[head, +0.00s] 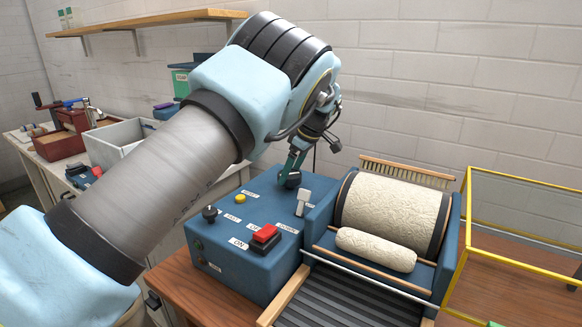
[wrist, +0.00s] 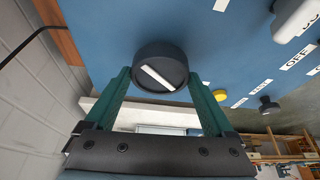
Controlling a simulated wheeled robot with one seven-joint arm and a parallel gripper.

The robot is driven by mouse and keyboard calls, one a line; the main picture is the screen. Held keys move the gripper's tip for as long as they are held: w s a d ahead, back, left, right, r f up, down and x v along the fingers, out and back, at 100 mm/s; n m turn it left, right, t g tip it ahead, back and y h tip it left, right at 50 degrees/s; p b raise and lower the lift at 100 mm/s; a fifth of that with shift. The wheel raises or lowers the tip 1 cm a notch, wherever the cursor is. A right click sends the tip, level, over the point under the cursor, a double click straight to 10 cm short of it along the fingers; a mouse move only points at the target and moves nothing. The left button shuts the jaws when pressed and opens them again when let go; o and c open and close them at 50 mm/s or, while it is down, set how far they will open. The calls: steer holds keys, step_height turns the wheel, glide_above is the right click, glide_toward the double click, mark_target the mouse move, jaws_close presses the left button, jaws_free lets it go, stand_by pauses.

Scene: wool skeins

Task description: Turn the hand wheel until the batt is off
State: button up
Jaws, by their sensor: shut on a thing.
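My gripper (head: 293,168) reaches down onto the blue control box (head: 240,262). Its two green fingers are shut on a round black knob (wrist: 152,55) with a white line across its face, one finger on each side. In the wrist view the white line slants down to the right. In the head view the knob (head: 290,182) is partly hidden by the fingers. A large drum (head: 392,213) right of the box is covered in cream wool. A smaller cream wool roll (head: 375,249) lies in front of it. I cannot tell whether any wool joins them. No other hand wheel shows clearly.
The box also carries a red switch (head: 265,235), a grey-white lever (head: 303,202), a yellow button (head: 240,198) and a small black knob (head: 210,213). A yellow-framed clear guard (head: 520,215) stands at right. A ribbed feed bed (head: 335,302) lies in front.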

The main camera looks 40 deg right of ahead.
steer(key=n+p, duration=0.1)
steer(key=n, duration=0.1)
steer(key=n+g+y+p, duration=0.1)
steer(key=n, duration=0.2)
steer(key=shift+d+y, duration=0.15)
steer(key=shift+y, duration=0.15)
steer(key=shift+f, duration=0.1)
stand_by(0.3)
steer(key=o, duration=1.1)
steer(key=shift+p+v, duration=1.1)
steer(key=shift+v, duration=4.35)
steer(key=shift+w, duration=0.15)
